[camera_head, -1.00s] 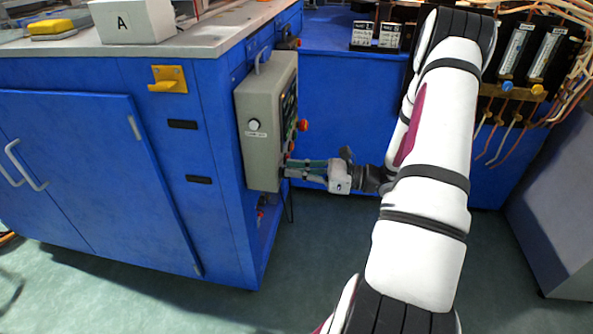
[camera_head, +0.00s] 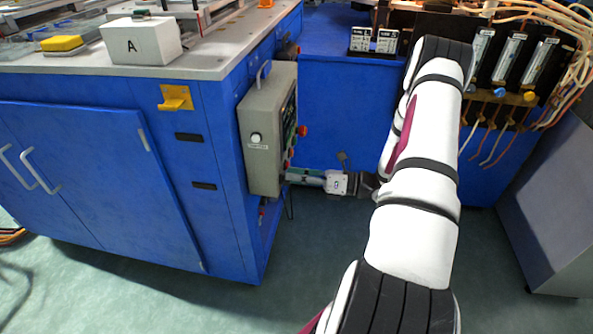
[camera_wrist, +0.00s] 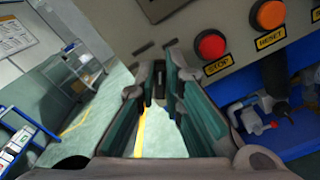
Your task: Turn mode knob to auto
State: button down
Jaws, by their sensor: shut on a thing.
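The grey control box (camera_head: 264,140) hangs on the end of the blue bench. In the head view my gripper (camera_head: 288,176) reaches its front face, low down, from the right. In the wrist view my fingertips (camera_wrist: 160,84) close around a small dark piece at the panel, which I take to be the mode knob (camera_wrist: 159,76). The fingers hide most of it, and its pointer and labels cannot be read. A red STOP button (camera_wrist: 210,45) and an orange RESET button (camera_wrist: 269,14) sit beside it on the panel, clear of the fingers.
The blue bench (camera_head: 90,170) stands left of my arm. Flow meters (camera_head: 508,60) with hoses and a grey cabinet (camera_head: 553,200) are at right. The floor between is free.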

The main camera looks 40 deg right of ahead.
jog(key=shift+d+f+m+p, duration=0.1)
jog(key=shift+m+p, duration=0.5)
jog(key=shift+m, duration=0.5)
jog(key=c, duration=1.7)
grip_release()
jog(key=shift+d, duration=0.1)
jog(key=v, duration=1.1)
jog(key=shift+s+d, duration=0.25)
jog(key=shift+s, duration=0.1)
